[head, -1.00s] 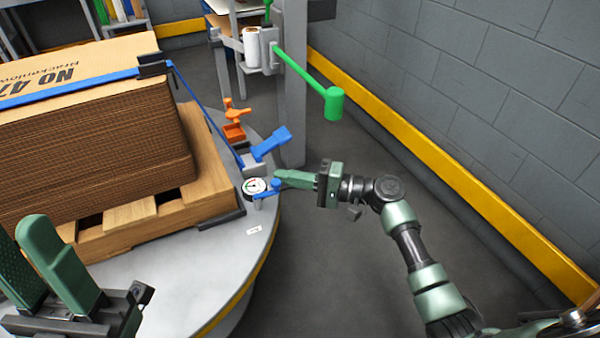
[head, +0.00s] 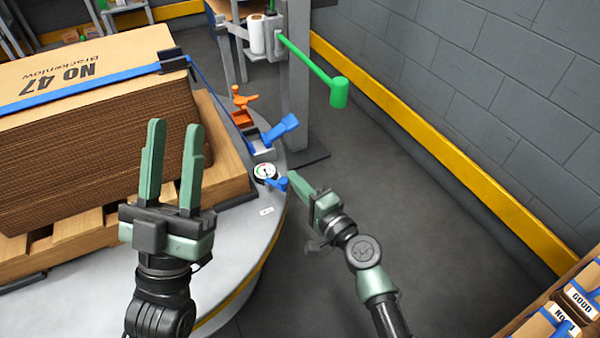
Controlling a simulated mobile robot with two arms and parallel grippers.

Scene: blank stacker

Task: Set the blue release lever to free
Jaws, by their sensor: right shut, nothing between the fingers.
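A small blue lever (head: 277,184) sits beside a round white gauge (head: 265,171) near the turntable's right edge. A larger blue handle (head: 280,130) slants up to the right from a grey block just behind the gauge. I cannot read any lever marking. My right gripper (head: 292,176) is shut and empty, its fingertips just right of the small lever; I cannot tell if they touch it. My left gripper (head: 175,126) is open and empty, with its fingers pointing up the picture in front of the cardboard stack.
Strapped cardboard (head: 90,140) lies on a wooden pallet (head: 225,150) on the round grey turntable (head: 240,235). An orange part (head: 243,103) stands behind the blue handle. A green-headed arm (head: 340,92) reaches from the post. Floor (head: 420,230) is clear at right.

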